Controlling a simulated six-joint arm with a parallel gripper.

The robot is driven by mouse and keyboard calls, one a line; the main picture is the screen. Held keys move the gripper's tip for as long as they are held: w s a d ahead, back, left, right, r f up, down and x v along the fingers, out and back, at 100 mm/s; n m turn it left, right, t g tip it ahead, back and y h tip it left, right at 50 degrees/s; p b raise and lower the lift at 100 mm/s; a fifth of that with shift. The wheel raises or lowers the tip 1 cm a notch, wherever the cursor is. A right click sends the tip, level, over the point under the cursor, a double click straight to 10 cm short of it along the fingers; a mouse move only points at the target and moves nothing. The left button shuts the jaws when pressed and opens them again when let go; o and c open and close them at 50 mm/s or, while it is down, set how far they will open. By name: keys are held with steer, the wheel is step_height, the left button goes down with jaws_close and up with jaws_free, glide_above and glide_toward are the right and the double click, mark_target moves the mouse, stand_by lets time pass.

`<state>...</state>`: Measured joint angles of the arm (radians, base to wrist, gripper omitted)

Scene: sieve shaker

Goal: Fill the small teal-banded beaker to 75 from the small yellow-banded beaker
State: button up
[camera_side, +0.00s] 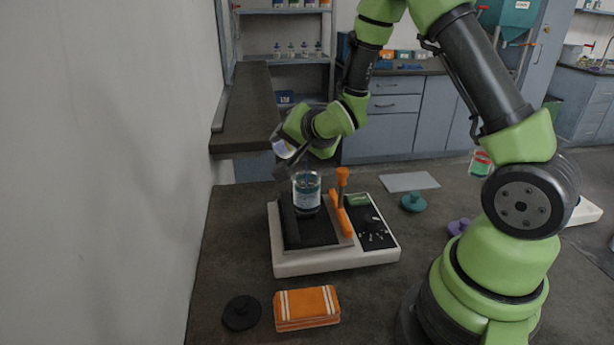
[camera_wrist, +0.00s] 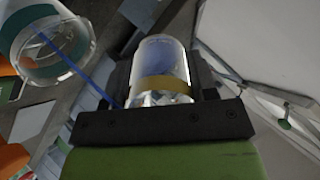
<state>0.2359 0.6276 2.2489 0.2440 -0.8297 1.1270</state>
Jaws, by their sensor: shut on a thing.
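My gripper (camera_side: 290,163) is shut on the small yellow-banded beaker (camera_side: 283,148) and holds it strongly tilted above the shaker. In the wrist view the jaws (camera_wrist: 162,95) close on both sides of the yellow-banded beaker (camera_wrist: 160,65), which has blue liquid in it. The small teal-banded beaker (camera_side: 307,195) stands upright on the shaker's dark plate, below and slightly right of the held beaker. A thin blue stream runs down into it. The teal-banded beaker (camera_wrist: 50,45) also shows at upper left in the wrist view, with the stream reaching into it. Its liquid level is too small to read.
The white-based shaker (camera_side: 330,262) has an orange lever (camera_side: 341,205) right beside the teal-banded beaker. A teal lid (camera_side: 413,203), grey mat (camera_side: 409,181) and another beaker (camera_side: 481,162) are to the right.

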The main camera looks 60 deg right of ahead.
steer(key=shift+f+t, duration=0.3)
steer(key=shift+t, duration=0.4)
stand_by(2.0)
steer(key=shift+r+g, duration=0.5)
steer(key=shift+g, duration=0.2)
steer(key=shift+f+g, duration=0.4)
steer(key=shift+g, duration=0.5)
